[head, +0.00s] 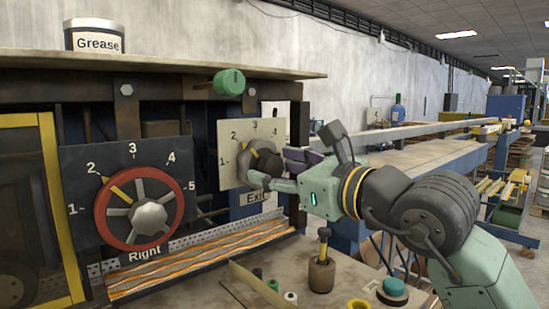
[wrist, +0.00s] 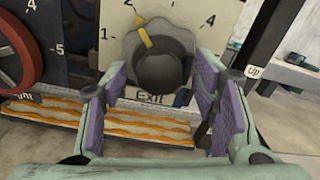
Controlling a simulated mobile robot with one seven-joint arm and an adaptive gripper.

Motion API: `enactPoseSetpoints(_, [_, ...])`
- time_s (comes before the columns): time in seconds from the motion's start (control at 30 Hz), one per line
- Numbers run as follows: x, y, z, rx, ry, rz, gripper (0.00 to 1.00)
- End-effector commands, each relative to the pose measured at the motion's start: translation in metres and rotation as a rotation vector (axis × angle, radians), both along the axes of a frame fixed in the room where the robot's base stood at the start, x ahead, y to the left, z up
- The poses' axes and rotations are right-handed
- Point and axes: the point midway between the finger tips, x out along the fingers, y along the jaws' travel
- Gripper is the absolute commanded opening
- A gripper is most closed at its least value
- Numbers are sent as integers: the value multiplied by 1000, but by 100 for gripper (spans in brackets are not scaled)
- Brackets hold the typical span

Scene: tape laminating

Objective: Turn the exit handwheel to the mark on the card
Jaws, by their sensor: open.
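The exit handwheel (wrist: 163,72) is a dark grey knob with a yellow pointer (wrist: 143,34), on a pale dial plate (head: 226,152) numbered from 1 upward, above an "Exit" label (head: 252,197). The pointer is directed at about the 2. In the head view the handwheel (head: 266,161) is partly hidden by my gripper (head: 272,168). My gripper is open; in the wrist view its purple-padded fingers (wrist: 161,84) stand left and right of the handwheel's lower part, with gaps visible on both sides. I cannot make out a card with a mark.
A red-rimmed handwheel (head: 147,208) labelled "Right" is on the left, its yellow pointer near 2. A green knob (head: 229,82) is above the exit dial. A wooden-handled tool (head: 322,262) and a teal button (head: 394,288) are on the bench below my arm. A dark post (wrist: 268,45) stands at right.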

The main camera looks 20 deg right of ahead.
Motion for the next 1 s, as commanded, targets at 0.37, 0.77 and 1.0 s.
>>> enactPoseSetpoints(0.37, [11,4,-1,0,0,0,55])
enactPoseSetpoints(0.77, [11,4,0,0,-1,0,32])
enactPoseSetpoints(1.0, [10,4,0,0,-1,0,16])
